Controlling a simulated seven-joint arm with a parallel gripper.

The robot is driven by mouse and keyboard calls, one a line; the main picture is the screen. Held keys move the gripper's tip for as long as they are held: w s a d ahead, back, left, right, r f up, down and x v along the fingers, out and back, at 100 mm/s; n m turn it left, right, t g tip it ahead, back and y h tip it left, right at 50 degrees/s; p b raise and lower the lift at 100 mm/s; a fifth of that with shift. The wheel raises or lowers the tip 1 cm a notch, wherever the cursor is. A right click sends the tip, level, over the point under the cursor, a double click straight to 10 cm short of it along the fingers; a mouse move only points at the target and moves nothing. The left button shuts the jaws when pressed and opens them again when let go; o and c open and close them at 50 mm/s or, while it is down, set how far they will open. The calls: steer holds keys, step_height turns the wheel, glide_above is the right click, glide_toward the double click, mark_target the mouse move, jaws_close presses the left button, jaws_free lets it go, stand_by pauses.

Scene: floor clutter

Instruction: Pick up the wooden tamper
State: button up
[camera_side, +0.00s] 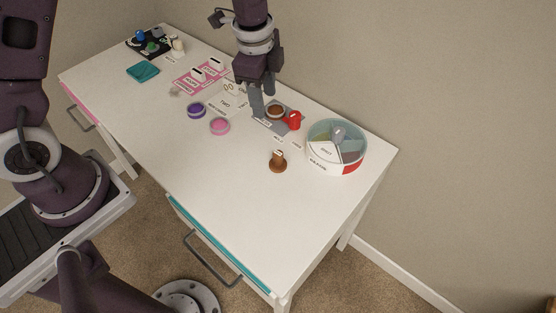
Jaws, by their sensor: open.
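The wooden tamper (278,162) is a small brown piece with a wide round base and a narrower upper part with a pale patch. It stands upright on the white table, apart from the other things. My gripper (263,110) points down with its fingers apart, up and to the left of the tamper. It is beside a grey mat that carries a round brown-topped item. Nothing shows between the fingers, though their exact height over the table is hard to tell.
A round sectioned container (337,155) stands right of the tamper, and a small red pitcher (294,121) stands behind it. A purple bowl (196,110) and a pink bowl (219,126) are to the left. The white table (225,180) is bare in front of the tamper.

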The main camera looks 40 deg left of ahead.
mark_target(278, 153)
steer(key=f+m, duration=0.1)
steer(key=f, duration=0.3)
steer(key=w+d+f+m+g, duration=0.1)
steer(key=f, duration=0.3)
steer(key=d+f+m, duration=0.1)
steer(key=f, duration=0.2)
steer(key=shift+w+f+m, duration=0.4)
step_height(278, 153, down, 7)
steer(key=shift+d+f, duration=0.15)
steer(key=shift+f, duration=0.05)
jaws_close()
